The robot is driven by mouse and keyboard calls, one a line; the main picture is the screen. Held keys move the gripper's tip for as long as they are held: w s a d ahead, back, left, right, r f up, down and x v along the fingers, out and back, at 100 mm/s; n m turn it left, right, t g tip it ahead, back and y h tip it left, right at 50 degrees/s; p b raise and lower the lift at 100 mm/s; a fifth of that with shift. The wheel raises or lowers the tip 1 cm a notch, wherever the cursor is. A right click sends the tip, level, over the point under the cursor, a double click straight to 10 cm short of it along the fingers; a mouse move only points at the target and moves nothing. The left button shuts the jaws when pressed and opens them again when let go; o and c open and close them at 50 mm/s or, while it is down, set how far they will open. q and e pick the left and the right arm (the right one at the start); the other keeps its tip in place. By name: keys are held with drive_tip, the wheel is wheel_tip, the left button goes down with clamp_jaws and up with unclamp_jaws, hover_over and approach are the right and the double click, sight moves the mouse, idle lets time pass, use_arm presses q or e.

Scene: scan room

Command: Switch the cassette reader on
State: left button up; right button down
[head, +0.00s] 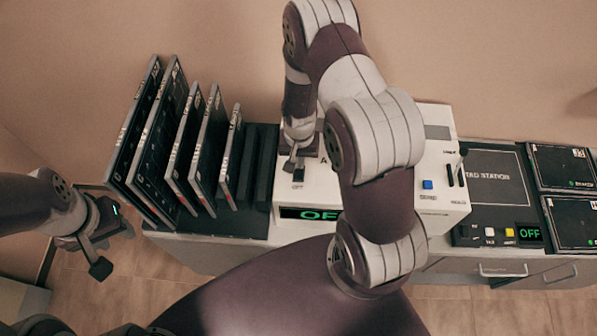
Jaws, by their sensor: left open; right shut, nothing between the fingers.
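The cassette reader (440,197) is a white box on the counter, partly hidden behind my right arm. Its front display (306,213) shows green letters beginning "OF", the rest covered by the arm. A small dark switch (298,175) with a label below it sits on the reader's top left. My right gripper (291,167) is shut and empty, pointing down right at this switch; I cannot tell whether they touch. My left gripper (113,250) is open and empty, in front of the counter at the left.
A rack (255,205) with several upright dark cassettes stands left of the reader. The reader's right side has a blue button (427,184) and dark sliders (455,175). Further right, a dark station panel (495,185) has small buttons and a green "OFF" display (530,233), beside flat cassettes (562,167).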

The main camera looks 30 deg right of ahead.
drive_tip(key=shift+f+b, duration=0.55)
drive_tip(key=shift+f, duration=0.2)
drive_tip(key=shift+r, duration=0.1)
wheel_tip(320, 180, up, 7)
drive_tip(key=p, duration=0.6)
idle(0.5)
drive_tip(key=s+a+r+n+t+b, duration=0.1)
drive_tip(key=s+a+r+n+b, duration=0.3)
drive_tip(key=s+b, duration=0.5)
drive_tip(key=a+n+b, duration=0.1)
drive_tip(key=n+b, duration=0.1)
drive_tip(key=b, duration=0.4)
drive_tip(key=shift+a+r+b, duration=0.15)
drive_tip(key=shift+r+b, duration=0.05)
drive_tip(key=shift+b, duration=0.15)
